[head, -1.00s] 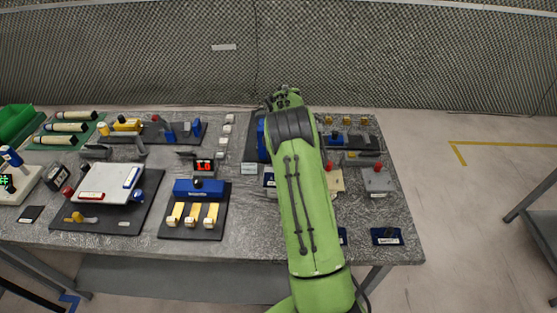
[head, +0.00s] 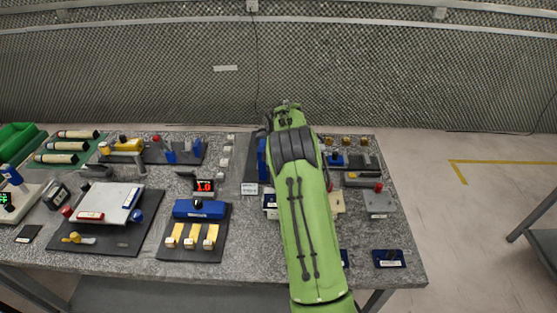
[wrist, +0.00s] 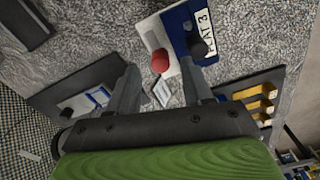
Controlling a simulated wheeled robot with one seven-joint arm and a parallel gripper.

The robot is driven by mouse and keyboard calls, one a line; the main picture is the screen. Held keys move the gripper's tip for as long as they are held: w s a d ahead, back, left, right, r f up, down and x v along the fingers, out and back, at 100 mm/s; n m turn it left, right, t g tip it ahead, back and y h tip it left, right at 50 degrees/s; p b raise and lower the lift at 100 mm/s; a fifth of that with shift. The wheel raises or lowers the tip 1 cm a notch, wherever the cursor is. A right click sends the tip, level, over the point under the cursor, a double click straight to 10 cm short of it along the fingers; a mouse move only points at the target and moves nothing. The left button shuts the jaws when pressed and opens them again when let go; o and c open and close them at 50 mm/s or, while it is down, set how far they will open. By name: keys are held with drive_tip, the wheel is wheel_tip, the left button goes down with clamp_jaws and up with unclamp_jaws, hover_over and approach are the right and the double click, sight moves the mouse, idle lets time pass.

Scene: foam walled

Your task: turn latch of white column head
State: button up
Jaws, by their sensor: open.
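In the wrist view my gripper (wrist: 160,70) is open, its two grey fingers apart with nothing held between them. A red round knob (wrist: 160,60) on a white block (wrist: 151,33) shows between and beyond the fingertips. A blue plate (wrist: 184,30) with a black knob (wrist: 198,48) and a white label lies beside it, near the right finger. I cannot tell for sure which part is the white column head or its latch. In the head view my green arm reaches over the right half of the table and hides the gripper and what is under it.
A dark board with yellow levers (wrist: 262,103) is at the right in the wrist view. In the head view a grey box with a red button (head: 379,203) stands right of my arm. A white plate (head: 107,203) on a dark mat is left. A mesh wall (head: 140,80) stands behind.

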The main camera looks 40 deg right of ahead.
wheel_tip(320, 180, up, 13)
drive_tip(key=p, duration=0.2)
drive_tip(key=shift+r, duration=0.2)
drive_tip(key=s+a+r+m+t, duration=0.1)
drive_tip(key=s+a+r+m, duration=0.1)
drive_tip(key=s+a+r, duration=0.45)
drive_tip(key=s+a+r+m+t, duration=0.2)
drive_tip(key=s+a+r, duration=0.1)
drive_tip(key=a+r, duration=0.5)
drive_tip(key=s+a+f+m+t, duration=0.1)
drive_tip(key=s+a, duration=0.3)
drive_tip(key=s, duration=0.6)
drive_tip(key=s+a+f+m+t, duration=0.1)
drive_tip(key=s+a+f, duration=0.3)
drive_tip(key=s, duration=0.7)
drive_tip(key=shift+a+m+t, duration=0.3)
drive_tip(key=shift+a+m, duration=0.15)
drive_tip(key=shift+m, duration=0.45)
